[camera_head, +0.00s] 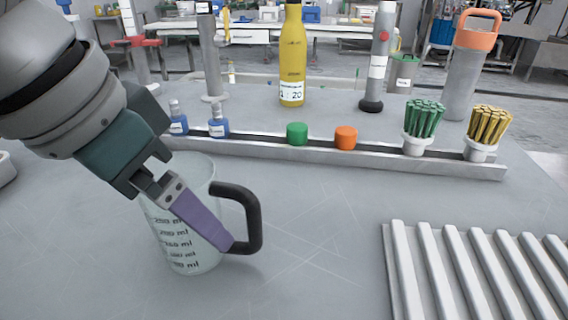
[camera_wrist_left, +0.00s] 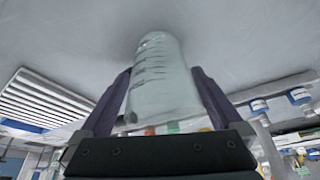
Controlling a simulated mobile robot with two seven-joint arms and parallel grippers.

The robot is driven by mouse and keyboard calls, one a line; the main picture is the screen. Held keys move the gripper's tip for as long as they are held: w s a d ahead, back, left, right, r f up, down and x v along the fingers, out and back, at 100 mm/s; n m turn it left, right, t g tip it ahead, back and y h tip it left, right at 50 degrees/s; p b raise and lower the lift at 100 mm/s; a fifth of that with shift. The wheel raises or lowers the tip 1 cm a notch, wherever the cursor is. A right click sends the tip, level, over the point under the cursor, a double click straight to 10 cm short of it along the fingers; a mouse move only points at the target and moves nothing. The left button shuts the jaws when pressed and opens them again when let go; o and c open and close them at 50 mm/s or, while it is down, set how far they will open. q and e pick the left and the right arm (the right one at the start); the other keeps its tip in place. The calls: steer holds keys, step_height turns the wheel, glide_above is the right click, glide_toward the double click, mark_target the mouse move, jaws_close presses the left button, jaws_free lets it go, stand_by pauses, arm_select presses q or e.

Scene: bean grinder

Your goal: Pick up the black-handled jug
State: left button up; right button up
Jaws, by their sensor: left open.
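The black-handled jug (camera_head: 180,243) stands upright on the grey table at the left of the head view. It is clear and pale with black volume marks, and its black handle (camera_head: 256,222) points right. My left gripper (camera_head: 215,235) comes down from the upper left, with one purple finger across the jug's front near the handle. In the left wrist view the jug (camera_wrist_left: 163,85) lies between the two spread purple fingers. The gripper is open; contact with the jug cannot be told. The far finger is hidden in the head view. My right gripper is not in view.
A metal rail (camera_head: 350,158) behind the jug holds blue bottles, green (camera_head: 297,134) and orange (camera_head: 346,138) caps and two brushes. A yellow bottle (camera_head: 292,60) stands behind it. A ribbed metal rack (camera_head: 470,270) lies at the front right. The table between jug and rack is clear.

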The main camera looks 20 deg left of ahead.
arm_select(q)
steer(key=shift+x, duration=1.05)
steer(key=shift+c, duration=0.2)
steer(key=c, duration=1)
steer(key=shift+r, duration=0.15)
steer(key=shift+c, duration=0.2)
